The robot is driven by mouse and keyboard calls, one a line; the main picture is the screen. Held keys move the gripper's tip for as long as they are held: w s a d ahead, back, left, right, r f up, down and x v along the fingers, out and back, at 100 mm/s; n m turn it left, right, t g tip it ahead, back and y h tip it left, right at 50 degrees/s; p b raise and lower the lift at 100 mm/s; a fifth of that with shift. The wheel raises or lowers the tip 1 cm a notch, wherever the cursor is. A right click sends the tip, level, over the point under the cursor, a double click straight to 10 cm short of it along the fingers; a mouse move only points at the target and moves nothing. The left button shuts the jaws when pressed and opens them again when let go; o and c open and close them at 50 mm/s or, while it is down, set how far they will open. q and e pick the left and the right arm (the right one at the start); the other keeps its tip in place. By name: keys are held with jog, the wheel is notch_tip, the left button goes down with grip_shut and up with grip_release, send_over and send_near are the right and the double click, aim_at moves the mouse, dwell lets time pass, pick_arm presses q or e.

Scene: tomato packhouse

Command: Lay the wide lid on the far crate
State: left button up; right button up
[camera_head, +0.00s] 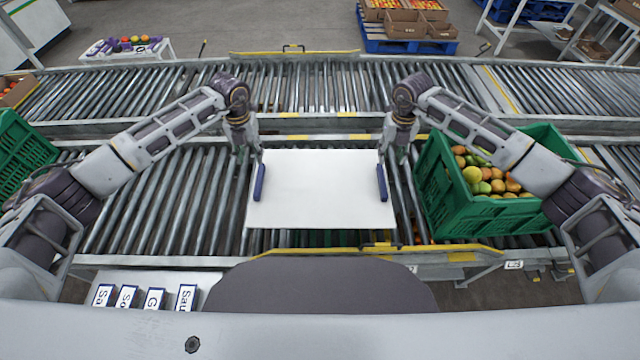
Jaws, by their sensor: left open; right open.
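The wide lid (318,195) is a flat white panel with a blue bar handle at its left side (260,183) and another at its right side (381,183). It lies level over the near conveyor, and a little green shows under its front edge; what bears it is mostly hidden. My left gripper (247,152) is open at the lid's back left corner, by the left handle. My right gripper (391,151) is open at the back right corner, by the right handle. I cannot tell whether either touches the lid. Which crate is the far one is unclear.
A green crate (470,217) of tomatoes stands right of the lid, partly behind my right arm. Another green crate (22,155) is at the left edge. Rollers left of the lid (160,200) are bare. A second conveyor (320,85) runs behind. Labelled blocks (145,297) sit front left.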

aim_at(259, 179)
pick_arm(q)
jog(key=shift+f, duration=6.95)
pick_arm(e)
jog(key=shift+f, duration=6.95)
pick_arm(q)
grip_shut()
pick_arm(e)
grip_shut()
